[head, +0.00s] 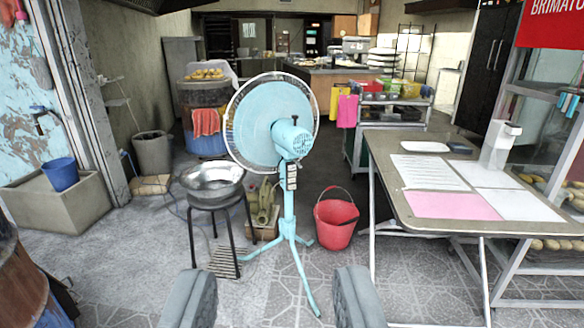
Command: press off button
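A light blue standing fan (273,122) is upright on the tiled floor ahead, a little left of the middle, with its back and motor housing facing me. A small panel of grey buttons (291,176) sits on its pole just under the motor. I cannot tell which of them is the off button. The two fingers of my gripper (273,300) show at the bottom edge, wide apart, with only floor and a fan leg seen between them. The gripper is open and well short of the fan.
A stool with a metal bowl (213,180) stands left of the fan. A red bucket (336,218) is right of it. A table with papers (440,232) fills the right side. A blue bucket (61,174) sits on a basin at left.

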